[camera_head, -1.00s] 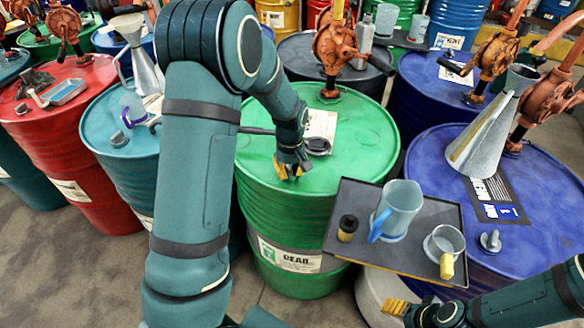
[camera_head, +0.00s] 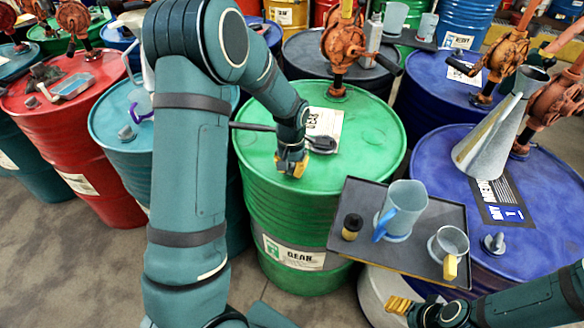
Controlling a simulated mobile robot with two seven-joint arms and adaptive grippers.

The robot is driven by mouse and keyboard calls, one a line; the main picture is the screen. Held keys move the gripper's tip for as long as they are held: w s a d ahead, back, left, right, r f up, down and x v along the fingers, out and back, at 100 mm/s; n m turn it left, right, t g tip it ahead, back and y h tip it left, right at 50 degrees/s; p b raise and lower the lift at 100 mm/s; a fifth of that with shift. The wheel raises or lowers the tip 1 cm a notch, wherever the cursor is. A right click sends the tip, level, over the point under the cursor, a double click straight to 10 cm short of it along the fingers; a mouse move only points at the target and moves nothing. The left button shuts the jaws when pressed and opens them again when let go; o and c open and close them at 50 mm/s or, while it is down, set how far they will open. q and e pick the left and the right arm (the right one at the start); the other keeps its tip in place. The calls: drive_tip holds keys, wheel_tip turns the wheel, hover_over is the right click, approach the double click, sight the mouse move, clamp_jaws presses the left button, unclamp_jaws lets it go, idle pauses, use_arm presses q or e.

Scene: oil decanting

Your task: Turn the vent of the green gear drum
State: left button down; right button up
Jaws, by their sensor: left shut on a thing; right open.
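The green gear drum (camera_head: 310,215) stands in the middle of the head view, with a GEAR label on its side and a paper sheet on its lid. My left gripper (camera_head: 292,168) points down at the front left part of the lid, and its fingers are shut. The vent is hidden beneath the fingers, so their contact with it cannot be made out. My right gripper (camera_head: 400,305) is open and empty at the lower right, below the tray.
A dark tray (camera_head: 450,215) at the drum's right front holds a clear jug (camera_head: 401,208), a small cup and a dark, yellow-banded cap. An orange hand pump (camera_head: 343,45) rises from the drum's back. Blue drum (camera_head: 520,240) with a metal funnel (camera_head: 487,140) stands right; teal and red drums stand left.

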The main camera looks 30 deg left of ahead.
sight(291, 168)
use_arm(q)
drive_tip(key=shift+s+f, duration=0.1)
idle(0.4)
drive_tip(key=c, duration=0.9)
unclamp_jaws()
drive_tip(key=shift+c, duration=0.2)
wheel_tip(291, 168, up, 12)
